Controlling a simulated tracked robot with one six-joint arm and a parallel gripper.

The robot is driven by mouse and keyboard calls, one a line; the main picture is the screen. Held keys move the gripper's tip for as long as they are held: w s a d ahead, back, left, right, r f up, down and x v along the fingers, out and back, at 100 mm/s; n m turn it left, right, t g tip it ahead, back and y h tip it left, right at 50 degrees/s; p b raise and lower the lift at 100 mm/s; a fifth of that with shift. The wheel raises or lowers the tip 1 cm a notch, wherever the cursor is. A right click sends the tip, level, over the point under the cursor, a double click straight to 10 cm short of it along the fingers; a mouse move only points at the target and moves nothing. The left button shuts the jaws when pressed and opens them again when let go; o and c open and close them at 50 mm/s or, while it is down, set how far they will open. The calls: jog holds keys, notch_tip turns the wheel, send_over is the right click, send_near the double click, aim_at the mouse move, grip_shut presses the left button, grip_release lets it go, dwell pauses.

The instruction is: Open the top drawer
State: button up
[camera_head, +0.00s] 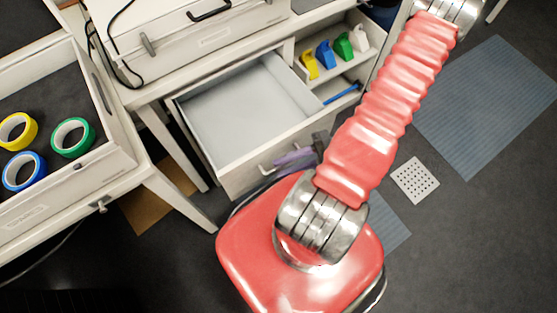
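A white drawer (222,176) under the workbench at the centre stands pulled out. Its pale grey inside shows and looks empty. A metal handle (264,168) shows on its front, partly covered by a purple object (294,158) that I cannot make out. My red arm rises from the bottom centre to the top right and hides the right part of the drawer front.
A shelf to the right holds yellow, blue, green and white clips (326,54) and a blue tool (343,92). An open tray (110,160) at the left holds yellow, green and blue tape rolls. A case (185,38) stands above the drawer.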

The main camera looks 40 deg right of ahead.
jog(key=v, duration=1)
jog(key=shift+d, duration=0.25)
